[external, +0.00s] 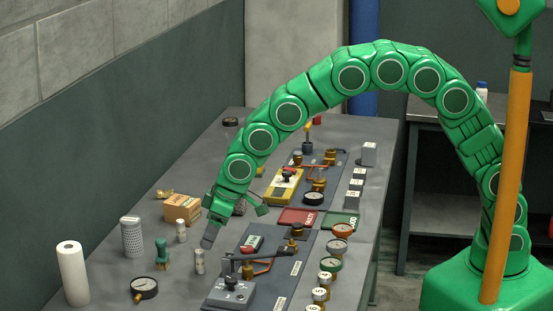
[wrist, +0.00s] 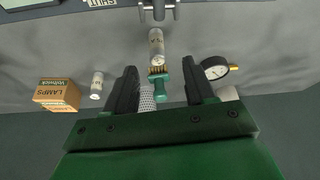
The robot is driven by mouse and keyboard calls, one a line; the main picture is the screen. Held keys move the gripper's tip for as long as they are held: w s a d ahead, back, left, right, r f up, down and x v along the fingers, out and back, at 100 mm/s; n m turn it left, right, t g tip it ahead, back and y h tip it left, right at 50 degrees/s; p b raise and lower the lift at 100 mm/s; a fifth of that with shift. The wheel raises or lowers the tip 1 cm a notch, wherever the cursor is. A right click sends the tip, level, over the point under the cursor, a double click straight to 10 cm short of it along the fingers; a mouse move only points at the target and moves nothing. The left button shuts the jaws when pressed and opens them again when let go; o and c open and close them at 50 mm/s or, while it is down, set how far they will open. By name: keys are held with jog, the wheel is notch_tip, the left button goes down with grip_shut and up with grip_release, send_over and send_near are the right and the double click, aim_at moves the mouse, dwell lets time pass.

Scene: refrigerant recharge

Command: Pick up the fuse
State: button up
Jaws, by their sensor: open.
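Two small silvery cylinders look like fuses; I cannot tell which one the task means. One (external: 199,261) stands near the panel's left edge and shows in the wrist view (wrist: 156,44) just beyond the fingertips. The other (external: 181,231) stands near the lamps box and shows at the left in the wrist view (wrist: 96,85). My gripper (external: 208,240) is above the bench, near and above the first cylinder. In the wrist view my gripper (wrist: 160,72) is open, with nothing held between its fingers.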

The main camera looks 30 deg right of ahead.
aim_at(201, 251)
jog(key=shift+w+x, duration=0.15)
jog(key=shift+x, duration=1.8)
jog(key=shift+w+x, duration=0.15)
jog(key=shift+x, duration=1.85)
jog(key=shift+r, duration=0.15)
grip_shut()
